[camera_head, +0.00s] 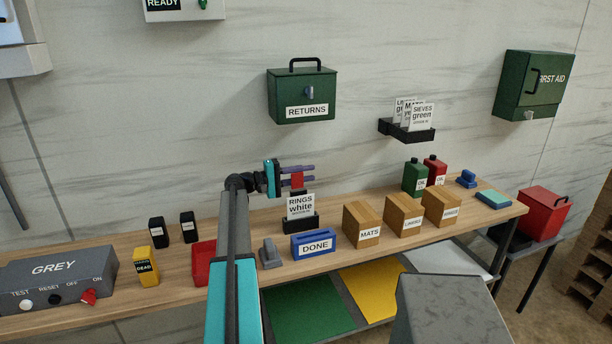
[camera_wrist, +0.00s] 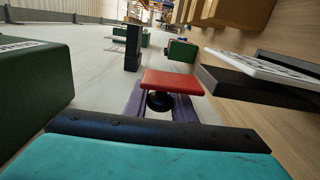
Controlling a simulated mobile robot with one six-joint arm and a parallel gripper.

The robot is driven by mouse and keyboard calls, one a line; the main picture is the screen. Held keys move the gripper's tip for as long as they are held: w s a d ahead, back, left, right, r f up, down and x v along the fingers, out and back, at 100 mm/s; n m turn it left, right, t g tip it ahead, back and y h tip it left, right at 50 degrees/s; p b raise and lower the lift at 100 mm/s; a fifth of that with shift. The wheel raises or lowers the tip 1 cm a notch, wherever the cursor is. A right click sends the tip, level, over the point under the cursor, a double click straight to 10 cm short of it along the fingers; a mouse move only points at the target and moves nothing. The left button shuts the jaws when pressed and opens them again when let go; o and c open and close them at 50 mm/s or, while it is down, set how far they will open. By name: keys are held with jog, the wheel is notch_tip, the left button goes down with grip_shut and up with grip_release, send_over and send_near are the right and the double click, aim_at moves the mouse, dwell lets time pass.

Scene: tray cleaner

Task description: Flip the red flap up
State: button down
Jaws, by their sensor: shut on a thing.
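My gripper (camera_head: 312,174) has purple fingers and is shut on a small red block (camera_head: 297,180), in the air above the bench. The wrist view shows this block (camera_wrist: 172,82) as a flat red slab between the fingers, with a round black part under it. On the grey box (camera_head: 45,268) at the far left of the bench sits a small red flap or lever (camera_head: 89,296), beside the OFF and ON marks. It is small, so its exact tilt is hard to tell. My gripper is well to the right of it and not touching it.
The green RETURNS box (camera_head: 302,92) is on the wall above. A yellow block (camera_head: 146,268), black blocks (camera_head: 157,232) and a red tray (camera_head: 203,264) stand right of the grey box.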

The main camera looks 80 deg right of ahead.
jog(key=c, duration=2.5)
grip_release()
jog(key=shift+w+d+f+n+b, duration=0.15)
jog(key=shift+d+f+n, duration=0.1)
jog(key=shift+n, duration=0.45)
jog(key=shift+w+d+f+n+b, duration=0.15)
jog(key=shift+f+n, duration=0.1)
jog(key=shift+n, duration=0.45)
jog(key=shift+c, duration=0.2)
jog(key=shift+s, duration=0.1)
grip_shut()
jog(key=o, duration=1)
grip_release()
jog(key=shift+a, duration=0.1)
jog(key=shift+b+v, duration=1.9)
jog(key=shift+v, duration=5.05)
jog(key=shift+r, duration=0.1)
